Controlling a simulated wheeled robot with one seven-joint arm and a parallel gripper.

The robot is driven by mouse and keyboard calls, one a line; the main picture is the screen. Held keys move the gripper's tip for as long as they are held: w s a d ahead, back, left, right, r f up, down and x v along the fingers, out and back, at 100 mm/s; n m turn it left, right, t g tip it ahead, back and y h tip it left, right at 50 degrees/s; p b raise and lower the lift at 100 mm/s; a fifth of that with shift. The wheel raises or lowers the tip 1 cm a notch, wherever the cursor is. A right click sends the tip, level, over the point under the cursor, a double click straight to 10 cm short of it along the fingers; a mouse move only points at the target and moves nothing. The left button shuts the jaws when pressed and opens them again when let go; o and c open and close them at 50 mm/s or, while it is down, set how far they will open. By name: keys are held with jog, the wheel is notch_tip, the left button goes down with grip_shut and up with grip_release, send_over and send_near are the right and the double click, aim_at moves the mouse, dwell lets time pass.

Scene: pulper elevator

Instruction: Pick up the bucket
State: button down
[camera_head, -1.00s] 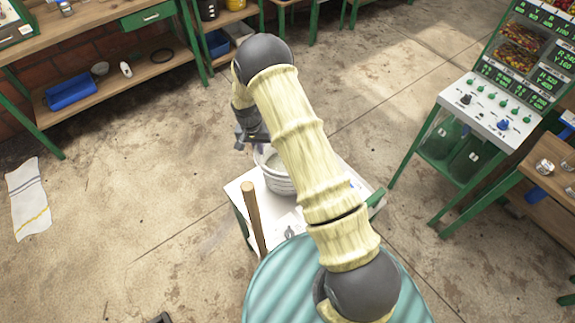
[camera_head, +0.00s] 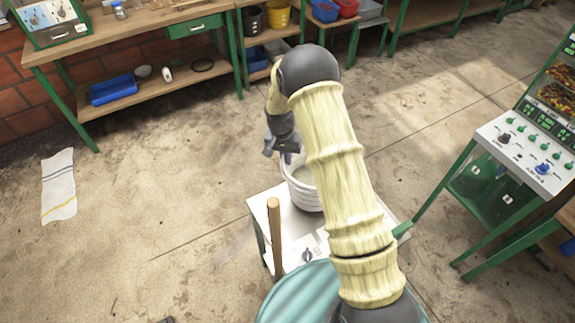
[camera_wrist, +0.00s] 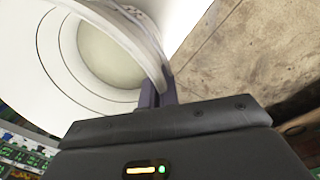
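The white bucket (camera_head: 303,193) stands upright at the white-topped stand, partly hidden behind my arm. My gripper (camera_head: 284,150) is at the bucket's far-left rim in the head view. In the wrist view the bucket's round inside (camera_wrist: 60,50) and curved rim fill the upper left. The dark fingers of my gripper (camera_wrist: 160,93) are close together there, with the rim running down between them, so it looks shut on the rim. I cannot tell whether the bucket's base is clear of the stand.
The stand (camera_head: 262,207) also bears a control knob, and a wooden handle (camera_head: 274,235) rises beside it. A teal ribbed drum (camera_head: 290,300) is in front. A control panel (camera_head: 525,150) stands right, a workbench (camera_head: 130,50) back left.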

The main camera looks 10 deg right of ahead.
notch_tip(320, 180, up, 6)
jog(key=shift+r+b, duration=0.25)
jog(key=shift+b, duration=0.45)
jog(key=shift+d, duration=0.1)
